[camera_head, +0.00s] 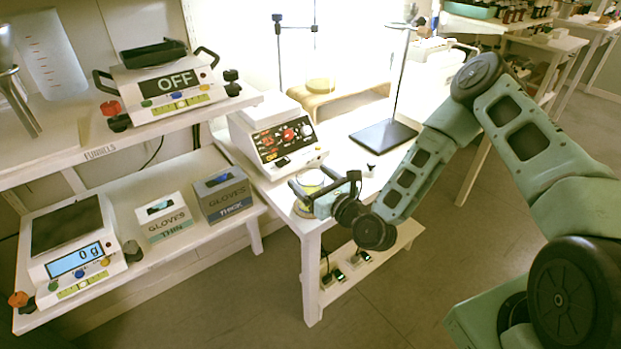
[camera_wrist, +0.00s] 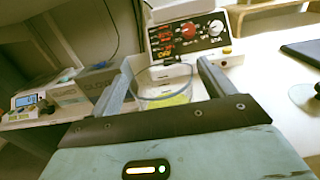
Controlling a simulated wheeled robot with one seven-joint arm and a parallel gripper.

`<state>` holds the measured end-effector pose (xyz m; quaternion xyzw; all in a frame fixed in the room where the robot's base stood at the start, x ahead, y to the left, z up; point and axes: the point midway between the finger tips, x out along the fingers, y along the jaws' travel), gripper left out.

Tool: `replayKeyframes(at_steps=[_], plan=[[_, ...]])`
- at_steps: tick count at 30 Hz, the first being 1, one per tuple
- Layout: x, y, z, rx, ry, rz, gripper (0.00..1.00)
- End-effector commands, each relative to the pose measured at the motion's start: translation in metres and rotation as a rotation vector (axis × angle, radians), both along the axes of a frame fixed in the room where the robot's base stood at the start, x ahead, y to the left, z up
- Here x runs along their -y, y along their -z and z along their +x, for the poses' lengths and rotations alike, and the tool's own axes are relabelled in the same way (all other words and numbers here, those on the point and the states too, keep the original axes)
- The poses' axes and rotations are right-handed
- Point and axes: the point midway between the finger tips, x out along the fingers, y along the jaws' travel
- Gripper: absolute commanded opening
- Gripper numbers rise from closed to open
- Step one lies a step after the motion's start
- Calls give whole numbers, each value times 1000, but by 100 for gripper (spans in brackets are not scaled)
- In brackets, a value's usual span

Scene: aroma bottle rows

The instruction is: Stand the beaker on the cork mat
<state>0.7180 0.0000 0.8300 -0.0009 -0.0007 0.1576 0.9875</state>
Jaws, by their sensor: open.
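A clear beaker (camera_head: 309,179) with yellow-green contents stands near the front corner of the white table. It also shows in the wrist view (camera_wrist: 166,92), upright between my fingers. My gripper (camera_head: 307,177) is open, with one finger on each side of the beaker; in the wrist view the fingers (camera_wrist: 165,66) look apart from its walls.
A stand with a dark base (camera_head: 383,136) is to the right. A wooden riser (camera_head: 340,97) is at the back.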

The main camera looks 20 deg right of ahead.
Motion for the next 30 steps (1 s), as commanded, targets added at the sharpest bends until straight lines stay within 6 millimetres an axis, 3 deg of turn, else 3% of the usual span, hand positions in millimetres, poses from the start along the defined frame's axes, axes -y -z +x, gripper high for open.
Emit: replayKeyframes(at_steps=[12,20,25,30], plan=[[27,3,-80,-6,3,4,81],[32,1,-103,-1,-12,-19,81],[0,4,-103,12,-197,-305,81],[-44,14,-114,82,-549,-850,81]])
